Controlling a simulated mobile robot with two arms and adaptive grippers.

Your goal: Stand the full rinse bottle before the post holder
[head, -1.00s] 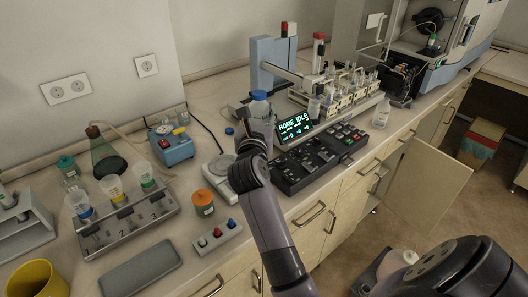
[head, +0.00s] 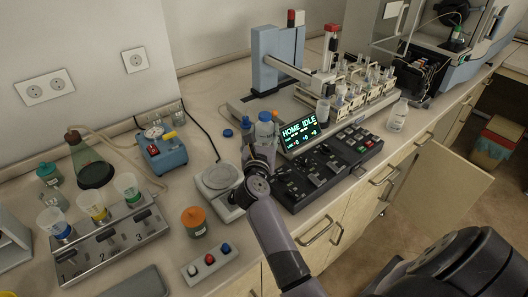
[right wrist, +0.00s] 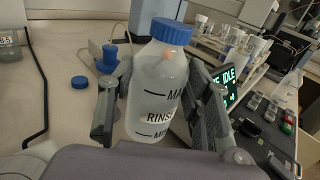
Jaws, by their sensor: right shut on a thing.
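My right gripper (head: 262,148) is shut on the rinse bottle (head: 266,131), a translucent bottle with a blue cap. In the right wrist view the bottle (right wrist: 158,95) stands nearly upright between the fingers, with "RINSE", max and min marks facing me. Its liquid level is hard to make out. Whether its base touches the bench is hidden. Another blue-topped vessel (head: 246,128) stands just left of it. I cannot tell for sure which fixture is the post holder; a grey stand (head: 110,240) numbered 2 and 3 holds blue, yellow and green-based cups at the left. My left gripper is not in view.
A balance (head: 218,180) lies left of my gripper, and the lit control panel (head: 325,160) lies to its right. A loose blue cap (head: 228,133) lies behind. An orange-lidded jar (head: 194,222) and a button box (head: 210,262) stand near the front edge. A clear bottle (head: 398,115) stands right.

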